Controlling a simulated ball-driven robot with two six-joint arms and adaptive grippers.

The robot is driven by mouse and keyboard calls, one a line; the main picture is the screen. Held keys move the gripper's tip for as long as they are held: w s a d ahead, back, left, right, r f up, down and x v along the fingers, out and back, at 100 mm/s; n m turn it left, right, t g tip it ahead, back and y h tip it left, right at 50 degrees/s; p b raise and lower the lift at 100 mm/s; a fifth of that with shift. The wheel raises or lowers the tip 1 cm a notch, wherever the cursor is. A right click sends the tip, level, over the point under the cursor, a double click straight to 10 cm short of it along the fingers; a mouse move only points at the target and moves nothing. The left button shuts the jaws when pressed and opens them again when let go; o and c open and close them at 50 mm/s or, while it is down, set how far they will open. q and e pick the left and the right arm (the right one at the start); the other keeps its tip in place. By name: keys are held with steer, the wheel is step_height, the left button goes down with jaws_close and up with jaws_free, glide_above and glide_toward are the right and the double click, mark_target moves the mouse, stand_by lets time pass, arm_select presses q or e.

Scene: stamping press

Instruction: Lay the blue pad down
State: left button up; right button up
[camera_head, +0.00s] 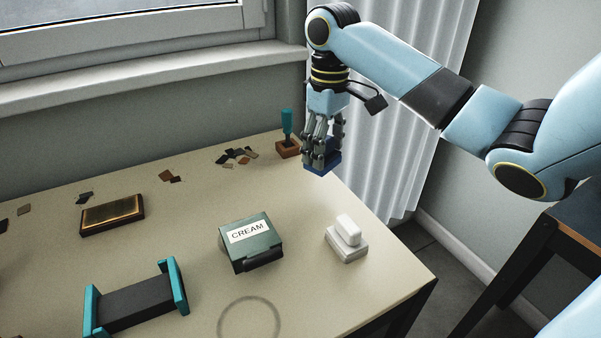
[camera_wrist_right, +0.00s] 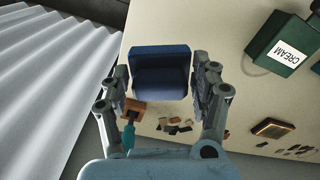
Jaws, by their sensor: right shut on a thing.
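The blue pad (camera_head: 322,163) is a dark blue block. In the head view it is at the far right of the table, by the table's edge. My right gripper (camera_head: 321,148) points down and is shut on the pad. In the right wrist view the pad (camera_wrist_right: 160,68) sits between the two fingers of my right gripper (camera_wrist_right: 162,88), one on each side. I cannot tell how far its underside is from the table. My left gripper is out of view.
A brown block with a teal-handled tool (camera_head: 287,128) stands close left of the pad. A green CREAM box (camera_head: 262,245), a white stamp-like block (camera_head: 347,240), a brown framed pad (camera_head: 112,215) and a teal-ended black press (camera_head: 135,302) stand on the table (camera_head: 200,210). Loose chips lie along the back.

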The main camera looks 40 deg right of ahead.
steer(key=w+f, duration=0.1)
steer(key=w+a+f, duration=0.1)
steer(key=w, duration=0.1)
steer(key=w+a+f, duration=0.1)
steer(key=shift+w+a+b, duration=0.2)
steer(key=shift+a+b, duration=0.05)
steer(key=shift+b, duration=0.1)
step_height(320, 180, down, 4)
steer(key=o, duration=1)
steer(key=shift+r, duration=0.1)
step_height(320, 180, up, 12)
steer(key=p, duration=0.3)
steer(key=shift+s, duration=0.1)
